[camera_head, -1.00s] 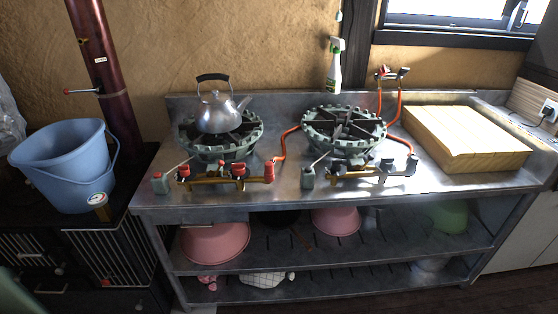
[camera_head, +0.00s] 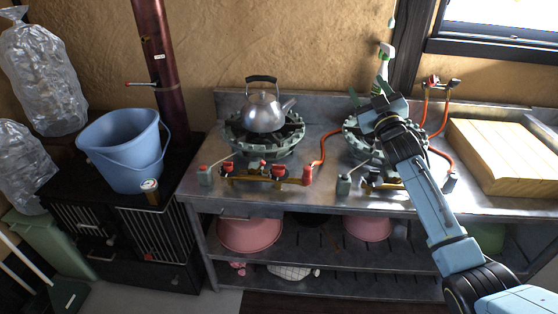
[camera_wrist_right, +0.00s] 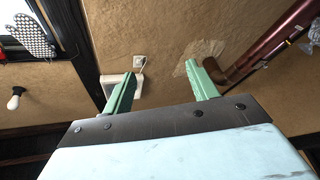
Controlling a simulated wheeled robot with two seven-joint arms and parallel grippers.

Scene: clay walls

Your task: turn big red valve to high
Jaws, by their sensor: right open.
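The left gas burner (camera_head: 268,135) stands on the steel counter with a silver kettle (camera_head: 263,112) on it. A brass pipe along its front carries red valves: one at the left (camera_head: 226,168), one near the middle (camera_head: 277,170) and a red end piece at the right (camera_head: 307,175). I cannot read their settings. My right gripper (camera_head: 366,92) is raised over the right burner (camera_head: 357,131), to the right of the red valves and apart from them. Its green fingers (camera_wrist_right: 160,88) are spread and empty in the wrist view. My left gripper is not in view.
A blue bucket (camera_head: 122,150) stands on the dark cabinet at left. A wooden board (camera_head: 505,155) lies on the counter at right. An orange hose (camera_head: 322,148) runs between the burners. Space in front of the counter is clear.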

